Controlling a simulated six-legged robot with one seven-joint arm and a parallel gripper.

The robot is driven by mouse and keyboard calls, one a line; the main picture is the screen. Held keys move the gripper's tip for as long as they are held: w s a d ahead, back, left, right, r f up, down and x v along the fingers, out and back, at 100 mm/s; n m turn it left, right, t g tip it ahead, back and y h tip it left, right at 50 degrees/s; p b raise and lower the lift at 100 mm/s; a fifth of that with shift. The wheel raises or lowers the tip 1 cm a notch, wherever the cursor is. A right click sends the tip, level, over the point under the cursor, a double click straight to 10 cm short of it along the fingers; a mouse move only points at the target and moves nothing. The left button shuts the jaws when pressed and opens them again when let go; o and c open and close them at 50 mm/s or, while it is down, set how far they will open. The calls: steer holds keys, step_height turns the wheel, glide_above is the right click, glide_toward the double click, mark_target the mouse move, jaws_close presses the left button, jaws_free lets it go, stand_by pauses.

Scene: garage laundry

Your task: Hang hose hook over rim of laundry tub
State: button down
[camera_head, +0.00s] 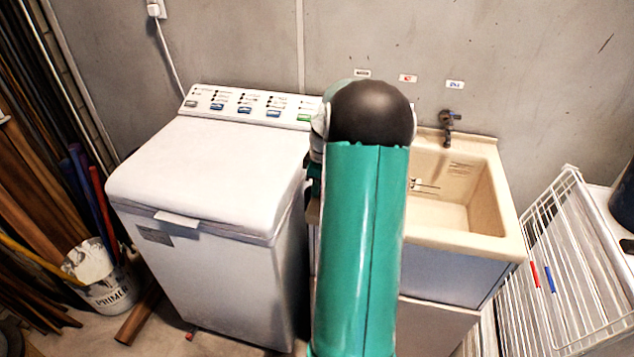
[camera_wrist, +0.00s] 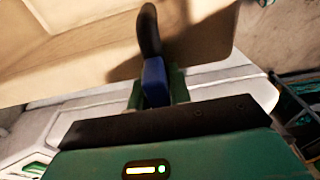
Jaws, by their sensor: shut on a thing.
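In the wrist view my gripper (camera_wrist: 154,88) is shut on the hose hook (camera_wrist: 150,32), a dark curved piece with a blue part between the green fingers. The hook's dark end points up the picture, in front of the beige laundry tub (camera_wrist: 85,58), and a shadow falls beside it. I cannot tell whether the hook touches the rim. In the head view the beige tub (camera_head: 481,243) stands right of centre, its basin open and empty-looking. My green arm hides the tub's left side, most of my gripper and the hook there.
A white washing machine (camera_head: 205,180) stands left of the tub. A tap (camera_head: 447,125) is on the wall above the basin. A white wire rack (camera_head: 570,270) stands at the right. A primer bucket (camera_head: 103,285) with poles stands at the far left.

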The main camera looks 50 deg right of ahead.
steer(key=c, duration=1.2)
jaws_free()
steer(key=shift+d+r, duration=0.15)
step_height(320, 180, up, 14)
steer(key=s, duration=0.1)
steer(key=shift+s+d+f, duration=0.15)
steer(key=shift+s+f, duration=0.1)
